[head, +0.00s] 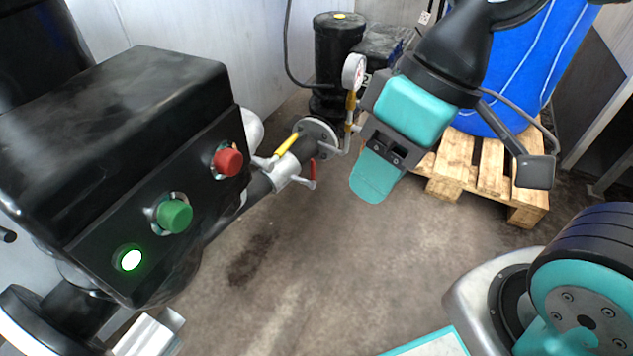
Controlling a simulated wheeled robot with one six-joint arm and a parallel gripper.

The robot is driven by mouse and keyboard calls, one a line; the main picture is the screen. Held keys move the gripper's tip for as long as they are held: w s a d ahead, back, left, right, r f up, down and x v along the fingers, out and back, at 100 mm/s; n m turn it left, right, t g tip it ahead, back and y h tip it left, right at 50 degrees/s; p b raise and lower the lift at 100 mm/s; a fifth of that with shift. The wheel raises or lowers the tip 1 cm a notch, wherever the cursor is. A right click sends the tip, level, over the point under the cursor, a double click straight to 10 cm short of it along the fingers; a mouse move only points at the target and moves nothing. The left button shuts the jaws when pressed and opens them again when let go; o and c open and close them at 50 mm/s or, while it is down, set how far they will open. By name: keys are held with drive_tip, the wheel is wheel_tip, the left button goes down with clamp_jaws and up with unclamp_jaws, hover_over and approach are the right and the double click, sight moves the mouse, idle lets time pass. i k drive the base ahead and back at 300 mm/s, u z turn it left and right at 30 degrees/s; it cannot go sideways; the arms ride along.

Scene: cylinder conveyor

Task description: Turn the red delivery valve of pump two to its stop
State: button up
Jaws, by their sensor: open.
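The red valve handle (313,174) is a small lever on the grey pipework in the middle of the head view. It hangs down beside a metal valve body. A black pump motor (337,48) stands behind, with a partly hidden plate that seems to read 2 beside it. My gripper (374,182) is to the right of the red handle, nearer the camera, and apart from it in the picture. It points down and shows mainly one broad teal finger; the other is largely hidden. It is open, with nothing seen in it.
A yellow lever (287,144) and a pressure gauge (354,72) sit close to the red handle. A black control box (120,130) with a red button (228,162), green button (175,216) and lit lamp (131,260) fills the left. A blue drum (515,70) stands on a pallet (490,172).

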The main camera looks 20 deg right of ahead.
sight(313, 185)
drive_tip(key=z, duration=1.3)
drive_tip(key=i, duration=0.35)
drive_tip(key=z, duration=0.15)
